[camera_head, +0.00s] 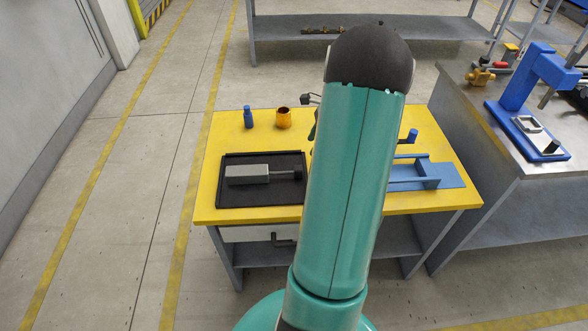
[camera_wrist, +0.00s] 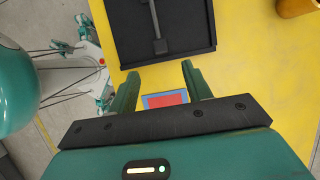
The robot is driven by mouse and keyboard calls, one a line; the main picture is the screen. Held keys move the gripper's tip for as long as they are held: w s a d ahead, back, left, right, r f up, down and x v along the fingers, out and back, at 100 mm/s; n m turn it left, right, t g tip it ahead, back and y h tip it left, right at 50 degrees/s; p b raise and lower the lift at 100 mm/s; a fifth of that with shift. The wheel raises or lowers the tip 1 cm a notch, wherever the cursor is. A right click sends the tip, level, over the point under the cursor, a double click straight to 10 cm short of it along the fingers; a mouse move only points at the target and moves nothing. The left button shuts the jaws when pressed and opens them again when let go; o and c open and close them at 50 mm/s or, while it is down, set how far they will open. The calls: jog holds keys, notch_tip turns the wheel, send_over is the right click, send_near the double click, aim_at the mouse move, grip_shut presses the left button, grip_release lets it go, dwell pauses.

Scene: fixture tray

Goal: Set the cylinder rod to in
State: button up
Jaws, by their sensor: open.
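In the head view, the cylinder (camera_head: 247,174) is a grey block lying in a black tray (camera_head: 250,198) on the yellow table. Its thin rod (camera_head: 281,173) sticks out to the right and ends in a dark tip (camera_head: 297,174). The wrist view shows a rod (camera_wrist: 155,20) with a dark square tip (camera_wrist: 160,46) in the tray (camera_wrist: 195,47); the cylinder body is out of that view. My gripper (camera_wrist: 160,70) is open and empty, its fingers just outside the tray edge, with the rod tip ahead of the gap.
A red and blue rectangle (camera_wrist: 166,99) shows between my fingers. A blue bottle (camera_head: 247,117) and an orange cup (camera_head: 283,118) stand behind the tray. A blue fixture (camera_head: 425,178) is right of my arm. A grey workbench (camera_head: 510,140) stands further right.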

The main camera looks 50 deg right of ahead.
aim_at(299, 167)
jog(key=x, duration=1.3)
jog(key=shift+s, duration=0.1)
grip_shut()
